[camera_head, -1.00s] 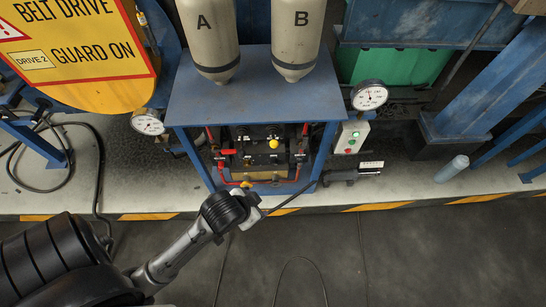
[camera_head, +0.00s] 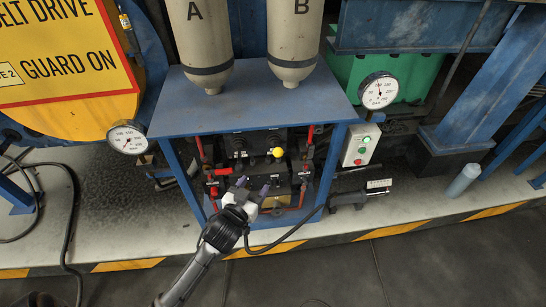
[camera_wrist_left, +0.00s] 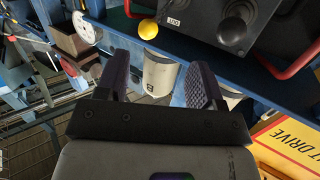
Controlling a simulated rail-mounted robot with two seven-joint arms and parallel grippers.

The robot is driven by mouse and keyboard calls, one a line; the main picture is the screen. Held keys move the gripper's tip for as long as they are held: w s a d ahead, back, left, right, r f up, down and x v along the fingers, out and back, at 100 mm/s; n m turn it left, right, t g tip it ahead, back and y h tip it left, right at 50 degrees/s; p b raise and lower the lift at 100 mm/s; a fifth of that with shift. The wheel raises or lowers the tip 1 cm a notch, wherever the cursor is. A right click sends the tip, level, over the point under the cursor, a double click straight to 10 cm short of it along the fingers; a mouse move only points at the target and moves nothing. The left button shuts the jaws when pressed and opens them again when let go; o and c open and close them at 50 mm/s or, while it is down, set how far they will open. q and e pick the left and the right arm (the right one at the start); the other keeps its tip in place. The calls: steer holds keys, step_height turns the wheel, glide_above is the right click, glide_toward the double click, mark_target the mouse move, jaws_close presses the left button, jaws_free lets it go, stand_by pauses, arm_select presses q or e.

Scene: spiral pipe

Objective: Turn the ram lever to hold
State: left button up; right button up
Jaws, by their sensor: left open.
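The valve panel (camera_head: 258,150) sits inside the blue frame under the tabletop in the head view. It carries black knobs, a yellow ball knob (camera_head: 278,152) and red handles (camera_head: 222,171). I cannot read which one is the ram lever. My left gripper (camera_head: 253,186) is open and empty, in front of the panel's lower part. In the left wrist view its two fingers (camera_wrist_left: 160,78) stand apart with nothing between them. A black ball knob (camera_wrist_left: 234,30) on a black box shows beyond them at upper right, with the yellow knob (camera_wrist_left: 148,28) at upper middle. My right gripper is not in view.
The blue tabletop (camera_head: 255,97) overhangs the panel, with tanks A (camera_head: 203,40) and B (camera_head: 295,40) above. Gauges (camera_head: 127,139) (camera_head: 378,91) flank the frame. The floor in front is open.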

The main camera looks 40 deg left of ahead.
mark_target(276, 156)
arm_select(q)
steer(key=shift+n+t+h, duration=0.3)
steer(key=shift+n+t, duration=0.1)
steer(key=shift+t, duration=0.3)
steer(key=b+x, duration=0.1)
steer(key=x, duration=0.3)
steer(key=r+b+x, duration=0.1)
steer(key=x, duration=0.4)
steer(key=d+b+x, duration=0.1)
steer(key=x, duration=0.4)
steer(key=shift+w+r+b, duration=0.3)
steer(key=shift+r, duration=0.1)
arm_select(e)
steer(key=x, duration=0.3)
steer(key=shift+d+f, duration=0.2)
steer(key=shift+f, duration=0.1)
